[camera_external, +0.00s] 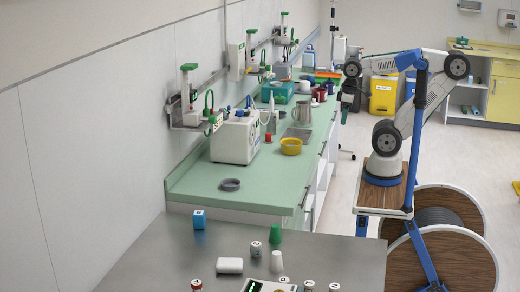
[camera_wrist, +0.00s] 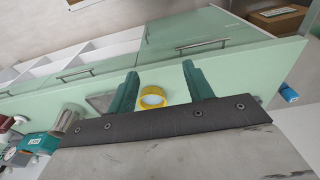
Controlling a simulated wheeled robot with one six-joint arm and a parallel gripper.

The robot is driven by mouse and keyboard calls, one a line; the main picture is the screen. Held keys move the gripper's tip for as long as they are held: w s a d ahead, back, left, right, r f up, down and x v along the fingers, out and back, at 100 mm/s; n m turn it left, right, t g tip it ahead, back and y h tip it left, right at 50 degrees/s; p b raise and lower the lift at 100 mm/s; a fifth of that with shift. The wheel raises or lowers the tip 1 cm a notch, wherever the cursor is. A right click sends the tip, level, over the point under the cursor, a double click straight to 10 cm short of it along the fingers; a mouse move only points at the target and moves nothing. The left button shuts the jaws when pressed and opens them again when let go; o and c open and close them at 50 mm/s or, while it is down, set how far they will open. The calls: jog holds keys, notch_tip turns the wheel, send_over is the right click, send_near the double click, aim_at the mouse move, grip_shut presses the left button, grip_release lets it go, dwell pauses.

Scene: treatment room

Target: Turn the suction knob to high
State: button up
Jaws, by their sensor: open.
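My gripper (camera_external: 350,95) hangs from my arm over the right edge of the green counter. In the wrist view its two teal fingers (camera_wrist: 161,88) are spread apart with nothing held between them. A white box-shaped machine (camera_external: 234,140) stands on the counter against the wall, well to the left of my gripper. Wall units with green tops (camera_external: 189,85) are mounted on a rail above the counter. I cannot make out a suction knob or its setting in either view.
A yellow bowl (camera_external: 291,146) stands on the counter; it also shows beyond my fingers in the wrist view (camera_wrist: 152,97). A metal jug (camera_external: 302,112) and a grey ring (camera_external: 230,185) are on the counter too. A grey table (camera_external: 150,260) with small items is in front.

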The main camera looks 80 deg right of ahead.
notch_tip(320, 180, up, 7)
jog(key=m+g, duration=0.2)
jog(key=m, duration=1.7)
send_over(240, 111)
jog(key=s, duration=0.2)
jog(key=shift+w+d+f, duration=0.1)
jog(key=shift+w+d, duration=0.05)
jog(key=shift+d, duration=0.2)
jog(key=w+r+m, duration=0.1)
jog(key=m, duration=0.1)
jog(key=w+r+m, duration=0.1)
jog(key=r+m, duration=0.1)
jog(key=shift+w+a+r+t, duration=0.15)
jog(key=shift+a+t, duration=0.05)
jog(key=shift+t, duration=0.2)
jog(key=shift+r+m, duration=0.35)
jog(key=shift+m, duration=0.65)
jog(key=shift+f+m, duration=0.1)
jog(key=shift+m, duration=0.8)
jog(key=shift+f, duration=3.85)
